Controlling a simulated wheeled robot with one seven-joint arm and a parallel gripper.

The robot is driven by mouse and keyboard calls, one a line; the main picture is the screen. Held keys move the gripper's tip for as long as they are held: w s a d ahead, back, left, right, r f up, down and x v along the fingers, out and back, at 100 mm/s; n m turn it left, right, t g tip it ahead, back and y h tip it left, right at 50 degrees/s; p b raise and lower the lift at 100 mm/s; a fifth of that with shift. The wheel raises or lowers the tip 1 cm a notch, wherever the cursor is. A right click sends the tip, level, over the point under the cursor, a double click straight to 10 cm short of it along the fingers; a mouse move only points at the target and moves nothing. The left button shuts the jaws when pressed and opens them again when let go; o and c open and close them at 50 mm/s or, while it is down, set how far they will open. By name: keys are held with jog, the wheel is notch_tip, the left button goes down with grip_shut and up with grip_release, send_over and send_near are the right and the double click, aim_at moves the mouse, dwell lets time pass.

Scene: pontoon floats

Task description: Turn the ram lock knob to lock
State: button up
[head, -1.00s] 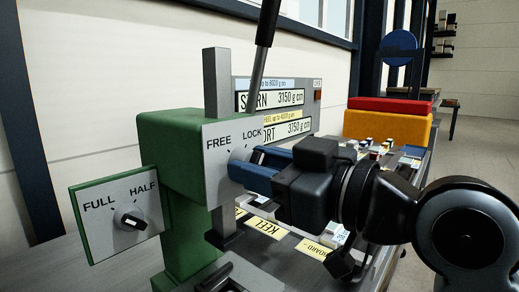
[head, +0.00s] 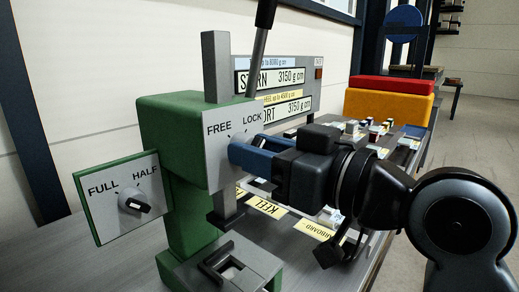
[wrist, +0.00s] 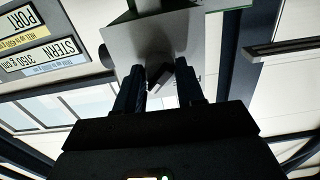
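The ram lock plate (head: 218,150), marked FREE and LOCK, is on the front of a green ram housing (head: 165,125). The plate also shows from close by, upside down, in the wrist view (wrist: 120,45). My gripper (head: 238,153) points at the plate just below the word LOCK. In the wrist view its two dark blue fingers (wrist: 160,88) stand apart, one on each side of the small dark ram lock knob (wrist: 159,76). The knob looks tilted; I cannot tell whether a finger touches it. In the head view the fingers hide most of it.
A lever (head: 260,45) rises above the housing. STERN and PORT displays (head: 285,78) are behind it. A yellow and red block (head: 390,102) sits at the bench's far end.

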jog(key=o, duration=0.4)
jog(key=b+v, duration=0.1)
jog(key=v, duration=0.6)
jog(key=shift+s+d, duration=0.25)
jog(key=shift+d, duration=0.1)
jog(key=s+d+f+m+t+h, duration=0.1)
jog(key=d+f+m+t+h, duration=0.35)
jog(key=f+m, duration=0.6)
jog(key=s+d+f+m+h, duration=0.1)
jog(key=s+d+f+h, duration=0.3)
jog(key=s+f, duration=0.3)
jog(key=s+d+f+m+h, duration=0.1)
jog(key=s+d+f+h, duration=0.3)
jog(key=f, duration=0.5)
jog(key=s+d+f+n+h, duration=0.1)
jog(key=s+d, duration=0.1)
jog(key=s, duration=0.8)
jog(key=s+d+f+n, duration=0.1)
jog(key=s+d, duration=0.1)
jog(key=s, duration=0.8)
jog(key=shift+s+g+h, duration=0.2)
jog(key=shift+g+h, duration=0.15)
